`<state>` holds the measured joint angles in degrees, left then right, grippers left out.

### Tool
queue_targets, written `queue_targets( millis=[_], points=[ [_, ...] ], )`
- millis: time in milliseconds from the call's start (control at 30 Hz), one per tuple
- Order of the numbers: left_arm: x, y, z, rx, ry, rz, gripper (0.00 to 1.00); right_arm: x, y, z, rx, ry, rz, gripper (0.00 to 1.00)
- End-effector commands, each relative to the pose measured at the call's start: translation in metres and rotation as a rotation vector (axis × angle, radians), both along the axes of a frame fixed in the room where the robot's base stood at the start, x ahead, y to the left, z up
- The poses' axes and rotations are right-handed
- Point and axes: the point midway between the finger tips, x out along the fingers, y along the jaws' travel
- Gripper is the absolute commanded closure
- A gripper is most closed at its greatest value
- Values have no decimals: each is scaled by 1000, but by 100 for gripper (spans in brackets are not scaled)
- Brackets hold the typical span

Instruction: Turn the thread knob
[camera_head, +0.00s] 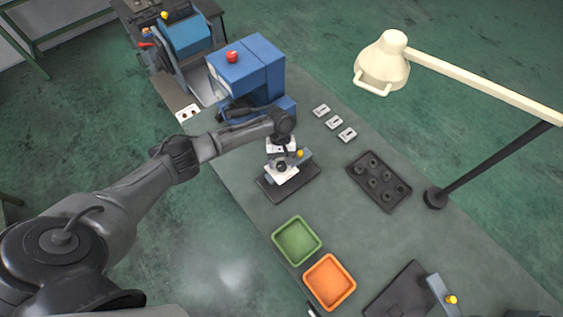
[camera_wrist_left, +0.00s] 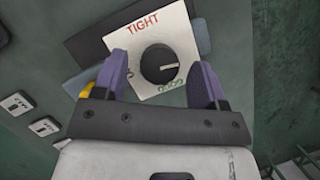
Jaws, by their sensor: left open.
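The thread knob (camera_wrist_left: 159,65) is a round black dial with a pale pointer line directed to the right in the left wrist view. It sits on a white square plate (camera_wrist_left: 143,30) with red "TIGHT" lettering at the top and a small green label at the lower right. My left gripper (camera_wrist_left: 160,75) is open, its purple fingers on opposite sides of the knob with gaps visible. In the head view my left gripper (camera_head: 284,156) is over the small fixture on a dark base (camera_head: 303,190), hiding much of it. My right gripper is not in view.
A blue machine with a red button (camera_head: 232,57) stands behind the fixture. Small grey blocks (camera_head: 334,122) and a dark tray with round holders (camera_head: 379,182) lie to the right. Green (camera_head: 297,264) and orange (camera_head: 330,304) bins sit in front. A cream lamp (camera_head: 384,65) overhangs the right side.

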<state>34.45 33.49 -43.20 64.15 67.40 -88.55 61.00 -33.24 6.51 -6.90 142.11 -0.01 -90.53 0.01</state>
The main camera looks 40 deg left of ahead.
Motion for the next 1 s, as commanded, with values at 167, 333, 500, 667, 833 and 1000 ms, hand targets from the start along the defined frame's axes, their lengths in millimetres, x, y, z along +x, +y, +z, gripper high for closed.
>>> queue_targets(
  millis=[167, 333, 500, 667, 833, 1000],
  points=[
    [-2, -2, -7, 1, 1, 1, 34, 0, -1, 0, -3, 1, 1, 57],
    [-3, -2, -8, 2, 0, 1, 34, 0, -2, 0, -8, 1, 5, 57],
    [-3, -2, -8, 1, 1, 1, 38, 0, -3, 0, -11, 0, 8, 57],
    [-2, -2, -8, 1, 1, 1, 54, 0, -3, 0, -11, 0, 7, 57],
    [-2, -2, -8, 1, 1, 1, 70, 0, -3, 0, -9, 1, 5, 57],
    [-2, -2, -7, 1, 1, 0, 82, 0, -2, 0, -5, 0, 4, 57]
  ],
)
